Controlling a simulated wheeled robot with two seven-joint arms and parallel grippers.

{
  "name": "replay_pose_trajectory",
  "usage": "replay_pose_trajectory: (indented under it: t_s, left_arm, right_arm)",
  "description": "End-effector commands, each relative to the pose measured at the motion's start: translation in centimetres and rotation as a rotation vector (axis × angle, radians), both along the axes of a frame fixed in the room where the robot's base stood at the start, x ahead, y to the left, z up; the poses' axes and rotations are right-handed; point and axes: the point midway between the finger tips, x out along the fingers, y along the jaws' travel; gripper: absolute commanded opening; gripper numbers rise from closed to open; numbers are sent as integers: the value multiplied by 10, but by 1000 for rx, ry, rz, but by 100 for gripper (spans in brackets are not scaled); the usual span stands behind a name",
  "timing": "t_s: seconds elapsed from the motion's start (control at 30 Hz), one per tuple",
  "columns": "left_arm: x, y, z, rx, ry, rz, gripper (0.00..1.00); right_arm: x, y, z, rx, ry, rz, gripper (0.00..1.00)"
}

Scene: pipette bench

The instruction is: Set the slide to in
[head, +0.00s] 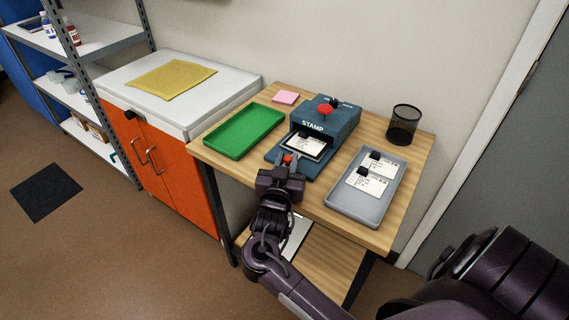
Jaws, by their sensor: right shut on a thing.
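The blue stamp machine (340,120), marked STAMP, stands on the wooden table. Its slide (278,157) sticks out at the front, toward me, with a dark-framed white card (305,145) on it. My right gripper (287,165) is at the slide's front edge, shut on its small red knob (288,158). The fingers partly hide the knob. A larger red knob (326,108) sits on top of the machine. My left gripper is not in view.
A green tray (244,130), empty, lies left of the machine. A grey tray (357,209) with cards lies to the right. A pink note pad (286,97) and a black mesh cup (403,124) stand behind. An orange cabinet (165,165) adjoins the table's left.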

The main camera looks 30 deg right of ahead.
Motion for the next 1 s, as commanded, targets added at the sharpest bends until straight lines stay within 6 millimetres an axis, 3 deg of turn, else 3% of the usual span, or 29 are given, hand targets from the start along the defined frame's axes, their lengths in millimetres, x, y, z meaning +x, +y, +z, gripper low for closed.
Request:
replay_pose_trajectory:
  t_s: [0.17,0.4,0.43,0.6,1.0]
  left_arm:
    - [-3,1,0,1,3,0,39]
    - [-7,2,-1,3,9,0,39]
    - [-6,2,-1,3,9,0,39]
    - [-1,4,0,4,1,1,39]
    - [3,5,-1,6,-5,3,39]
  right_arm:
    - [10,-25,1,-3,-1,-2,0]
    - [11,-25,1,-1,-1,0,0]
    - [11,-25,1,-1,-1,0,24]
    - [11,-25,1,-1,-1,0,44]
    - [1,-15,-1,1,0,0,44]
